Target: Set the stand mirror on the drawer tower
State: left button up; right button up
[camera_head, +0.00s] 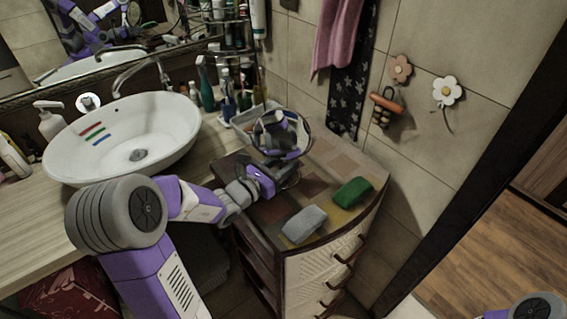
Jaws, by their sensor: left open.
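The stand mirror (268,134), round with a dark rim, stands upright at the back left of the drawer tower's top. The drawer tower (330,218) has a patchwork top and pale drawer fronts with dark handles. My left gripper (287,178) is open, low in front of the mirror and over the tower top. The mirror's foot is mostly hidden behind the gripper, so I cannot tell whether they touch. Of my right arm only a part (537,306) shows at the bottom right corner; its gripper is out of view.
A grey sponge-like block (304,224) and a green one (353,192) lie on the tower top. A white basin (125,145) stands on the wooden counter at left. Bottles (206,88) and a shelf rack stand behind. The tiled wall bounds the tower's back.

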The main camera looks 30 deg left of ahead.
pick_arm(q)
jog(key=p+v, duration=0.1)
jog(key=v, duration=1.1)
jog(key=shift+r+p, duration=0.15)
jog(key=shift+p, duration=0.25)
